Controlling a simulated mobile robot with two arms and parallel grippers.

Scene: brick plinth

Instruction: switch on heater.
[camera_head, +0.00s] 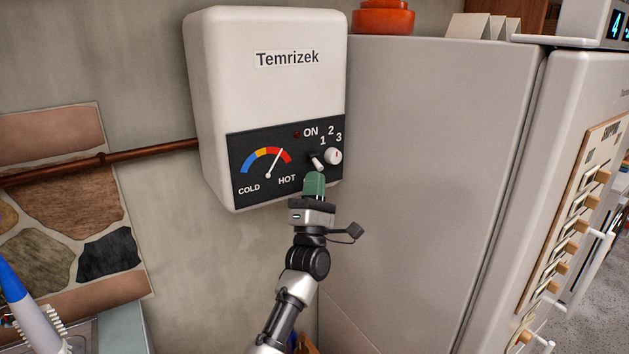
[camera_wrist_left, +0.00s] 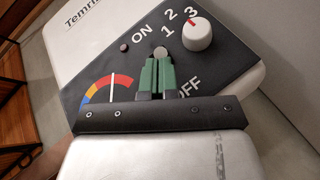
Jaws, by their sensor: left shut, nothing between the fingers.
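The heater (camera_head: 265,100) is a white wall box labelled "Temrizek" with a dark control panel (camera_head: 238,150). The panel has a COLD–HOT gauge (camera_head: 267,163), a small dark red lamp (camera_head: 296,134) beside "ON", a small toggle switch (camera_head: 316,161) and a white knob (camera_head: 333,156) under 1, 2, 3. In the left wrist view the knob (camera_wrist_left: 197,35) has a red mark towards 3, and the lamp (camera_wrist_left: 124,46) looks unlit. My left gripper (camera_head: 315,176) is shut, its green fingertips (camera_wrist_left: 157,66) right at the switch tip (camera_wrist_left: 160,52). Contact is unclear. "OFF" is partly hidden.
A large grey cabinet (camera_head: 430,150) stands close on the heater's right. A copper pipe (camera_head: 150,152) meets its left side. A blue-tipped white object (camera_head: 25,300) is at lower left. The wall (camera_head: 210,260) below the heater is bare.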

